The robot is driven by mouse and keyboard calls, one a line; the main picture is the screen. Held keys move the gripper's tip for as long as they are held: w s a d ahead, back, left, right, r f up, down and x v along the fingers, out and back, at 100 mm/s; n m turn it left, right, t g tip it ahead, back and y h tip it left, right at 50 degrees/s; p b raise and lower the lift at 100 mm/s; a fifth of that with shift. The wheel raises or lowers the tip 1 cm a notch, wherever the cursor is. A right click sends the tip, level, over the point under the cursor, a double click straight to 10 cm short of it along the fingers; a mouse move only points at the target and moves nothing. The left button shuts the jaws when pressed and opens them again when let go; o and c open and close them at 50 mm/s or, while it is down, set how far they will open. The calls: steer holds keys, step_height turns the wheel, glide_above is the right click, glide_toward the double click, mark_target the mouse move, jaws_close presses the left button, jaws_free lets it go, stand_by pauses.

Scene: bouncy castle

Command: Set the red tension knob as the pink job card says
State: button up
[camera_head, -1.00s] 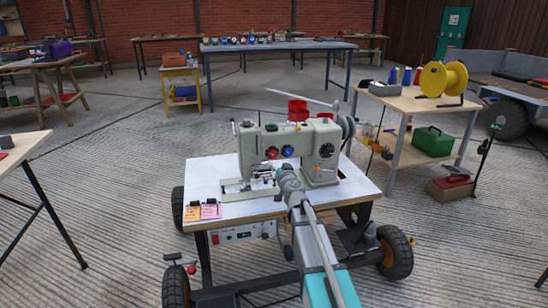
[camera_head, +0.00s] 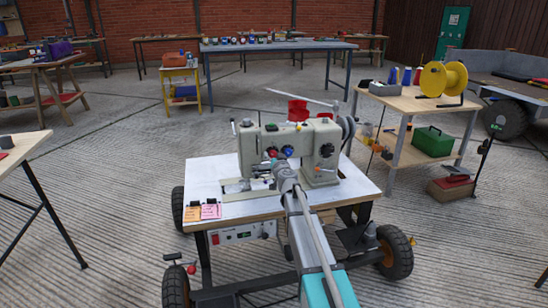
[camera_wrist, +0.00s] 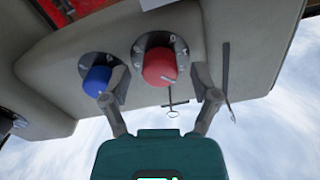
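The red tension knob (camera_wrist: 160,66) sits on a dark numbered dial on the sewing machine's pale body; it also shows in the head view (camera_head: 272,152). Its exact setting is too small to read. My gripper (camera_wrist: 160,97) is open, with one fingertip either side of the red knob's line and nothing held. I cannot tell whether a fingertip touches anything; the left one overlaps the blue knob's dial. The pink job card (camera_head: 211,211) lies at the table's front left corner, under a black clip. Its writing is not legible.
A blue knob (camera_wrist: 97,80) is close beside the red one. An orange card (camera_head: 192,213) lies left of the pink card. The sewing machine (camera_head: 325,155) stands on a wheeled white-topped table (camera_head: 255,207).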

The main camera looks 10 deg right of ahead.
jaws_close()
steer(key=shift+m, duration=0.4)
steer(key=m, duration=0.4)
steer(key=shift+m, duration=2)
steer(key=shift+o, duration=0.5)
jaws_free()
